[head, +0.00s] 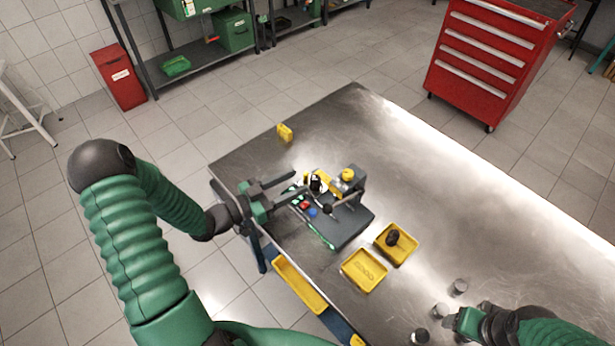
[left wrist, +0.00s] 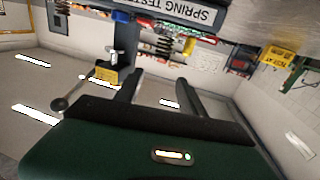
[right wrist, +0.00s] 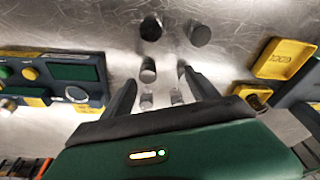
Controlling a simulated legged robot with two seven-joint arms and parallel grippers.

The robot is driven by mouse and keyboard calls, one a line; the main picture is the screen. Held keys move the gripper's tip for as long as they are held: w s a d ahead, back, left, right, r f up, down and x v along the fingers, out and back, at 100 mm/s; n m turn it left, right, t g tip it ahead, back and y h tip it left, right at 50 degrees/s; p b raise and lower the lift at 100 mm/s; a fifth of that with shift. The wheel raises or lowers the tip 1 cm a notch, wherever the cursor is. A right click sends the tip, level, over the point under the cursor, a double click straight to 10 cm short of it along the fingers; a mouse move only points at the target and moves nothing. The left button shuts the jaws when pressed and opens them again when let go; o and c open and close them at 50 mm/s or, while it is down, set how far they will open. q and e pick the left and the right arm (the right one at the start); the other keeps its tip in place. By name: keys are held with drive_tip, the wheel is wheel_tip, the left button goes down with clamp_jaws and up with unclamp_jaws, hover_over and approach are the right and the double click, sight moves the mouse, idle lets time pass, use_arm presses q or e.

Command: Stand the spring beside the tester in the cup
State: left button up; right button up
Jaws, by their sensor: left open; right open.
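The spring tester (head: 345,228) is a grey unit with red and blue buttons on the table's left part. Its sign reads "SPRING TEST" in the left wrist view (left wrist: 185,13), which is upside down. A dark coil spring (left wrist: 163,44) shows at the tester; in the head view it seems to be a small dark upright piece (head: 316,184). My left gripper (head: 296,188) is open and empty, its fingers pointing at the spring, short of it. My right gripper (right wrist: 158,80) is open over the table near several grey cylinders (right wrist: 148,70). I cannot identify the cup for certain.
A yellow tray (head: 409,257) holds a dark round piece (head: 393,237); a labelled yellow tray (head: 350,283) lies beside it. A yellow block (head: 285,133) stands at the far left edge. The table's far right part (head: 470,190) is clear. A red tool cabinet (head: 485,60) stands behind.

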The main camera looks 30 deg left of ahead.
use_arm(q)
drive_tip(key=v, duration=0.6)
drive_tip(key=shift+s+r, duration=0.15)
